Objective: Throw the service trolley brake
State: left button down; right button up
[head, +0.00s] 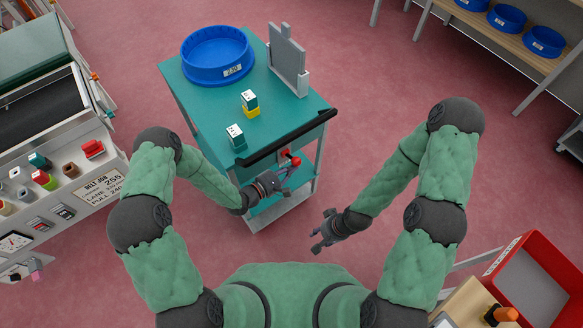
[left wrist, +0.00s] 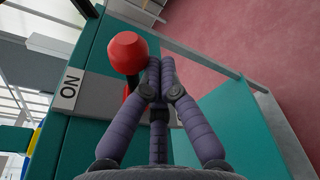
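The service trolley (head: 190,85) is teal with a black push bar (head: 290,138) along its near edge. The brake lever has a round red knob (head: 296,162) below the bar at the near end; it also shows in the left wrist view (left wrist: 128,52). A grey plate beside it bears an "ON" label (left wrist: 70,88). My left gripper (head: 285,178) is just below the knob. In the left wrist view its fingertips (left wrist: 160,68) are together, right of the knob, with nothing seen between them. My right gripper (head: 322,236) is open and empty, right of the trolley.
On the trolley top are a blue basin (head: 217,56), two small labelled blocks (head: 249,103) (head: 236,137) and a grey upright holder (head: 288,62). A control console (head: 60,190) stands left, a red crate (head: 535,275) lower right. The pink floor right of the trolley is clear.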

pick_arm(q)
jog(key=v, duration=1.2)
dwell(0.5)
